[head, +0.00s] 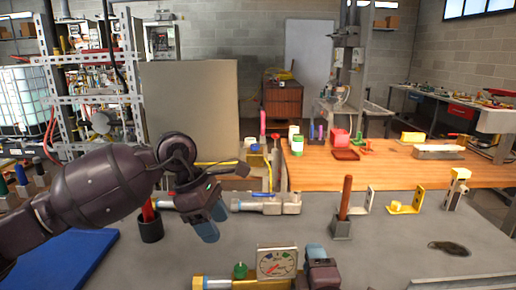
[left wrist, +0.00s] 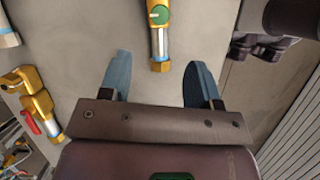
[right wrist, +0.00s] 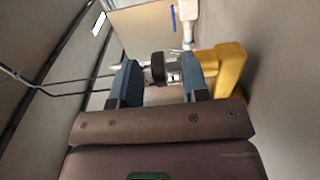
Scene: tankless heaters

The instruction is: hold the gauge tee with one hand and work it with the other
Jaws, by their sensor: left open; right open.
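The gauge tee (head: 222,283) lies at the front edge of the grey bench, with a brass body, a green knob (head: 240,270) and a square-faced gauge (head: 277,262). My left gripper (head: 212,222) is open and empty, above and behind the tee's left end. In the left wrist view the tee's blue-banded end (left wrist: 160,50) shows between the open fingers, apart from them. My right gripper (head: 314,252) is open just right of the gauge. In the right wrist view a dark round part (right wrist: 158,68), seemingly the gauge edge-on, shows between its fingers; contact is unclear. A yellow body (right wrist: 228,70) is beside them.
A blue-levered valve pipe (head: 270,204) lies behind the tee. A dark cup (head: 151,228) stands left of it, and a blue mat (head: 65,262) lies at far left. A brown-handled tool stands in a grey block (head: 342,229). The bench's front right is mostly clear.

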